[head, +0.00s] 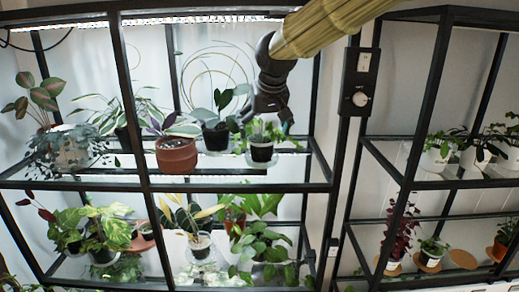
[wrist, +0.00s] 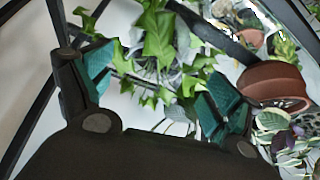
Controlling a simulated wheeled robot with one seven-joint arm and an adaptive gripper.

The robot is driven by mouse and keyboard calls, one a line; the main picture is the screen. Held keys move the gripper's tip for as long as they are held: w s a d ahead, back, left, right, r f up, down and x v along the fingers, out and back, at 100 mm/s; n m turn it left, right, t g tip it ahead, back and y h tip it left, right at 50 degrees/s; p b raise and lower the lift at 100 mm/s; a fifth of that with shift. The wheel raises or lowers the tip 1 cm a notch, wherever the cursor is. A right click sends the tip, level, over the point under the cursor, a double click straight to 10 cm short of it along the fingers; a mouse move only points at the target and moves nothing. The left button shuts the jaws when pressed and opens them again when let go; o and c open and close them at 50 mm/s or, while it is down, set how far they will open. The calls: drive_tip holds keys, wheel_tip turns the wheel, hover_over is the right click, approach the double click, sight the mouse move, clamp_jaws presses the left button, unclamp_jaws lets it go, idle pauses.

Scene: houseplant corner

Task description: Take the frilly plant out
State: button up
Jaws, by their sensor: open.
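A small plant with bright green, jagged leaves (head: 262,131) grows in a dark pot (head: 262,150) on a clear saucer (head: 263,163), at the right end of the upper shelf in the head view. Its pointed leaves (wrist: 158,35) also show in the wrist view, between and beyond my fingers; its pot is hardly visible there. My gripper (head: 267,119) comes down from above, right over the plant, with its tips at leaf height. In the wrist view my gripper (wrist: 157,78) is open, its teal-padded fingers apart on either side of the leaves. I cannot tell whether they touch.
A broad-leaved plant (head: 218,103) stands close on the left, with a terracotta pot (head: 177,156) beyond it. A black shelf post (head: 313,100) is close on the right. More plants fill the lower shelf. A second shelf unit (head: 405,158) stands at the right.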

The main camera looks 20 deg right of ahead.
sight(263, 142)
drive_tip(key=shift+w+d+f+p, duration=0.3)
drive_tip(key=shift+w+f, duration=0.15)
drive_tip(key=shift+f, duration=0.3)
drive_tip(key=shift+w+d+f+p, duration=0.3)
drive_tip(key=shift+w+f, duration=0.1)
drive_tip(key=shift+f, duration=0.35)
drive_tip(key=shift+w+a+f+p, duration=0.25)
drive_tip(key=shift+w+f+p, duration=0.2)
drive_tip(key=shift+p, duration=0.55)
drive_tip(key=p+x, duration=0.1)
drive_tip(key=x, duration=0.2)
drive_tip(key=shift+w+d+r, duration=0.1)
drive_tip(key=shift+w+f, duration=0.1)
drive_tip(key=shift+f, duration=0.2)
drive_tip(key=c, duration=1.1)
